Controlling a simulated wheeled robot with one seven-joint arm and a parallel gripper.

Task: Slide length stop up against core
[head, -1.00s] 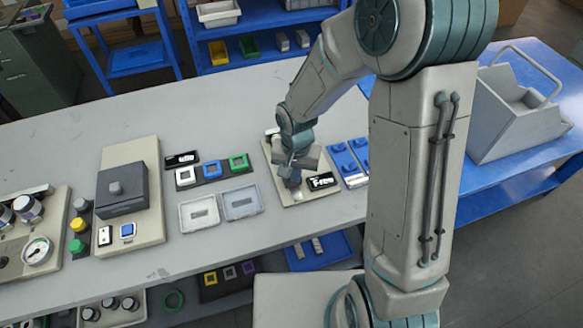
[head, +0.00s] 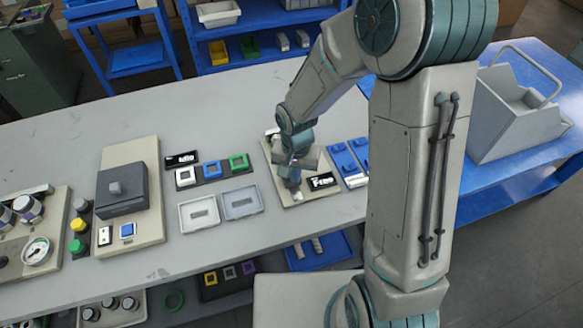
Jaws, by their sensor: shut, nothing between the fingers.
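My gripper (head: 292,181) is shut and points down over a beige base plate (head: 270,152) on the grey bench. A black label with white lettering (head: 321,181) lies on the plate just right of the fingers. A small white piece (head: 297,196) shows at the plate's front, just below the fingertips. My wrist covers the middle of the plate. I cannot make out the length stop or the core, nor whether the fingers touch anything.
Blue blocks (head: 345,163) stand right of the plate. A dark grey box unit (head: 122,190) stands farther left. A grey carrier (head: 520,115) is at the right. The back of the bench is clear.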

